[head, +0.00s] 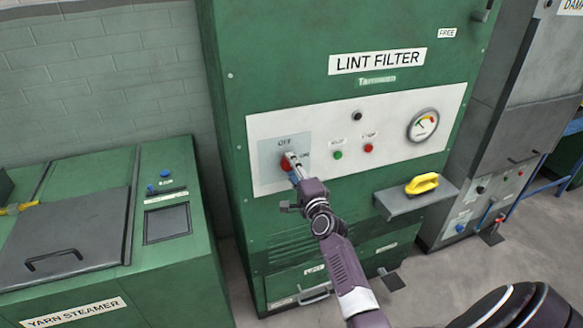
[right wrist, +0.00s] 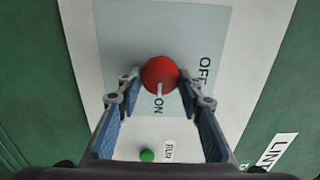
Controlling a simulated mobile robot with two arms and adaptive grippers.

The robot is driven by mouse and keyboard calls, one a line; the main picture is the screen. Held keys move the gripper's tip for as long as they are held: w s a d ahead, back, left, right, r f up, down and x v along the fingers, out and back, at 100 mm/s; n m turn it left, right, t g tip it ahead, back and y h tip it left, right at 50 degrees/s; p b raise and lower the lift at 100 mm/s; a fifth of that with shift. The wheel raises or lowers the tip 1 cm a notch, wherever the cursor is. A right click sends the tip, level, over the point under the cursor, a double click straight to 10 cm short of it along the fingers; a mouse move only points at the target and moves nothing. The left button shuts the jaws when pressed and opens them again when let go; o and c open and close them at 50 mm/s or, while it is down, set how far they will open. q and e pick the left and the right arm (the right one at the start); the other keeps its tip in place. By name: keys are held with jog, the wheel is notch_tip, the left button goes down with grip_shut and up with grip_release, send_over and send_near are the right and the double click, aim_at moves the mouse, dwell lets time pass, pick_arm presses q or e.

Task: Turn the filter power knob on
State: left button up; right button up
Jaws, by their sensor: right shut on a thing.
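The filter power knob is a round red knob (head: 286,164) on a grey-blue plate at the left of the white panel of the green lint filter cabinet (head: 420,80). In the right wrist view the knob (right wrist: 160,71) has a white pointer mark directed at the ON label (right wrist: 158,104). The OFF label (right wrist: 204,70) is to the side. My right gripper (head: 292,161) is shut on the knob, with a fingertip on either side of it. The gripper partly hides the knob in the head view. My left gripper is not in view.
Green and red buttons (head: 368,148) and a round gauge (head: 423,124) are right of the knob. A shelf with a yellow-handled thing (head: 422,184) juts out below the panel. The yarn steamer (head: 90,240) stands at left, a grey machine (head: 500,130) at right.

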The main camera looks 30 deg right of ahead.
jog(key=o, duration=1.1)
jog(key=v, duration=1.2)
jog(key=shift+f, duration=0.1)
